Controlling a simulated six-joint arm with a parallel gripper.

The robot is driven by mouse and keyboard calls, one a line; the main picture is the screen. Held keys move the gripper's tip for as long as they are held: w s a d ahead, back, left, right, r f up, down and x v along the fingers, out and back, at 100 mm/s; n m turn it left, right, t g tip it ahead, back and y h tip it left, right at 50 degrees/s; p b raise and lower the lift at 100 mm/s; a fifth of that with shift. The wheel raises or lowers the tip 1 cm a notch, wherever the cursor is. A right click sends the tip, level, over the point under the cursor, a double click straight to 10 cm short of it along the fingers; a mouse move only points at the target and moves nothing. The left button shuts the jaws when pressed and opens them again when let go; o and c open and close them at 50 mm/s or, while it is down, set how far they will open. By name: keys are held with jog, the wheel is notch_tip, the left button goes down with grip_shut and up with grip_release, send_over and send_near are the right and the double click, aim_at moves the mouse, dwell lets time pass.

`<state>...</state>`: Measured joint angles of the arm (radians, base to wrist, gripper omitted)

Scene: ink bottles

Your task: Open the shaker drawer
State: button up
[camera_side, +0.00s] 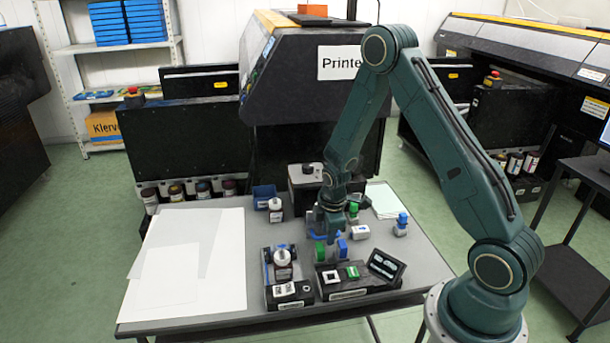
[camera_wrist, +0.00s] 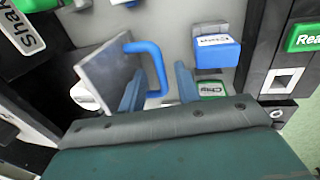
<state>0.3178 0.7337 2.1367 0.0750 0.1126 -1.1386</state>
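A blue U-shaped handle (camera_wrist: 153,58) projects from a grey front panel (camera_wrist: 108,66). My gripper (camera_wrist: 158,88) is open, with one blue finger on each side of the handle's lower part. I cannot tell whether either finger touches it. In the side view, my gripper (camera_side: 326,238) is low in front of the shaker and hides much of its front. How far out the drawer stands is unclear.
A blue block (camera_wrist: 217,52) and a green block (camera_wrist: 212,91) stand close to my fingers. A device with a green display (camera_side: 352,272) and a bottle stand (camera_side: 284,270) are nearer the front edge. White sheets (camera_side: 190,262) cover the left side.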

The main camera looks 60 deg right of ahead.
jog(key=shift+r, duration=0.15)
notch_tip(320, 180, up, 13)
jog(key=s+a, duration=0.1)
jog(key=shift+s+a+r, duration=0.15)
jog(key=shift+s+a, duration=0.2)
dwell(0.6)
jog(key=shift+r, duration=0.15)
notch_tip(320, 180, up, 7)
dwell(1.2)
dwell(0.4)
